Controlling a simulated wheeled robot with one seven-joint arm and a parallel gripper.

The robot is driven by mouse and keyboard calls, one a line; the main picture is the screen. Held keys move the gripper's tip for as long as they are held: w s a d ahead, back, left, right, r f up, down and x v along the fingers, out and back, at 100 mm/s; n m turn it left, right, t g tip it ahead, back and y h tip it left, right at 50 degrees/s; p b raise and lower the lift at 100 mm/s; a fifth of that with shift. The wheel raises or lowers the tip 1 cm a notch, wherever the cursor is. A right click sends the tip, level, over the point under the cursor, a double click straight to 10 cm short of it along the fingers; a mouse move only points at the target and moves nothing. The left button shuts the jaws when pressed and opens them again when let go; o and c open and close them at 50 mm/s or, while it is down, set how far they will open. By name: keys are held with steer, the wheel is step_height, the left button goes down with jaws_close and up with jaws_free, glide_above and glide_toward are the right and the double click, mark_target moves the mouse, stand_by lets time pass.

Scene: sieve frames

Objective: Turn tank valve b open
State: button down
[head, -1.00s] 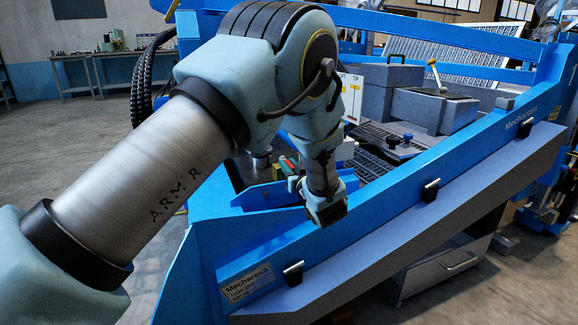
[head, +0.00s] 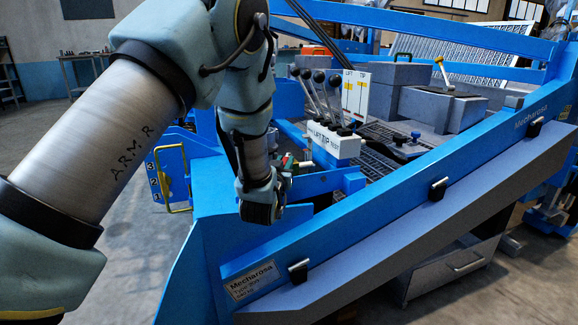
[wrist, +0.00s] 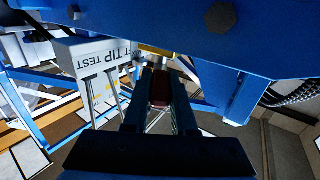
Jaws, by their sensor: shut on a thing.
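My gripper (head: 277,197) is at the near left corner of the blue machine frame, at the end of the downward-pointing arm. In the wrist view its two dark fingers (wrist: 160,108) are closed on a dark red handle (wrist: 160,88), which lies between them. I cannot read any letter on this handle, so I cannot tell which tank valve it is. In the head view small red and green parts (head: 283,164) show just behind the gripper, partly hidden by it. How far the handle is turned cannot be seen.
A white lever box (head: 335,143) with several black-knobbed levers stands right of the gripper. It also shows in the wrist view (wrist: 90,55). A blue beam (wrist: 200,25) crosses close above the fingers. A numbered blue plate with a yellow handle (head: 172,178) is at left.

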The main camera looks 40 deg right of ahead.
steer(key=shift+w+a+m+g+h+b, duration=0.25)
steer(key=shift+m+g+h, duration=0.35)
steer(key=shift+g, duration=0.3)
steer(key=shift+w+a+m+g+h+b, duration=0.1)
steer(key=shift+w+m+g+h, duration=0.25)
steer(key=shift+m+g, duration=0.45)
steer(key=c, duration=0.7)
jaws_free()
steer(key=p+v, duration=0.1)
steer(key=v, duration=0.9)
steer(key=shift+s+a, duration=0.1)
steer(key=shift+a, duration=0.3)
steer(key=shift+c, duration=0.2)
